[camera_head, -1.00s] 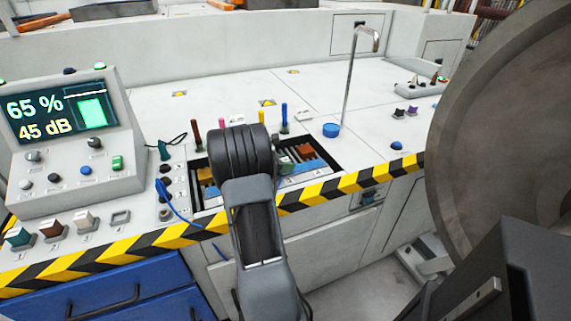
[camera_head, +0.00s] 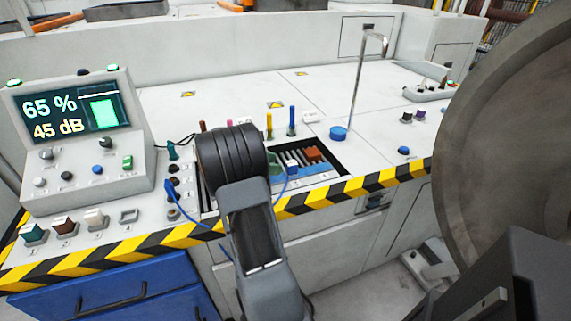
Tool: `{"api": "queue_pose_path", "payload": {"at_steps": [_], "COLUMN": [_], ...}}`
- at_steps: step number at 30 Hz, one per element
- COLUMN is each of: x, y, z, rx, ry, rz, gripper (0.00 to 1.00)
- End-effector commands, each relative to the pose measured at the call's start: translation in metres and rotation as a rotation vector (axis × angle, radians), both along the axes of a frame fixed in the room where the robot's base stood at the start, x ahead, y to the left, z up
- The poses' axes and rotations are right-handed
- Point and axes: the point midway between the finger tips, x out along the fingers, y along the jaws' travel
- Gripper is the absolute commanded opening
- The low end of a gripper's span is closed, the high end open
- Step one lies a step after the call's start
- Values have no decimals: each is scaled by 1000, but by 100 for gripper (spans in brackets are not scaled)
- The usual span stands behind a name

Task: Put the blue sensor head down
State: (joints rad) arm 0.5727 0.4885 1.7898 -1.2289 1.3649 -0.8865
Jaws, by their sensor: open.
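A small blue-and-white block (camera_head: 292,169), which looks like the blue sensor head, shows just right of my arm's dark wrist, at the recessed tray (camera_head: 334,177). A thin blue cable runs beside it and passes behind my arm. I cannot tell whether the block rests on the tray or is above it. My gripper is hidden behind my ribbed wrist. At the bench's front left, teal (camera_head: 32,234), brown (camera_head: 64,226) and white (camera_head: 96,218) blocks sit in a row beside an empty holder (camera_head: 129,215).
A console with a screen (camera_head: 75,112) stands at the left. A bent metal rod (camera_head: 357,90) rises behind a blue round knob (camera_head: 339,133). Upright coloured pens (camera_head: 292,121) stand behind the tray. A large wheel (camera_head: 505,150) blocks the right side. The rear bench top is mostly clear.

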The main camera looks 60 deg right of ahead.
Motion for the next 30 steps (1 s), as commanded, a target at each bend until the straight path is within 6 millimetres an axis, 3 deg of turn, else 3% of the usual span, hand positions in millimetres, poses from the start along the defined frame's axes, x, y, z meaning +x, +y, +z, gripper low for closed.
{"api": "queue_pose_path", "payload": {"at_steps": [9, 16, 19, 23, 30], "x": [22, 25, 24, 22, 5], "y": [29, 37, 52, 97, 218], "z": [15, 18, 21, 26, 27], "rx": [1, 3, 19, 74, 271], "ry": [-1, -15, -86, -291, -796], "rz": [1, -1, -10, -47, -234], "gripper": [57, 57, 57, 57, 57]}}
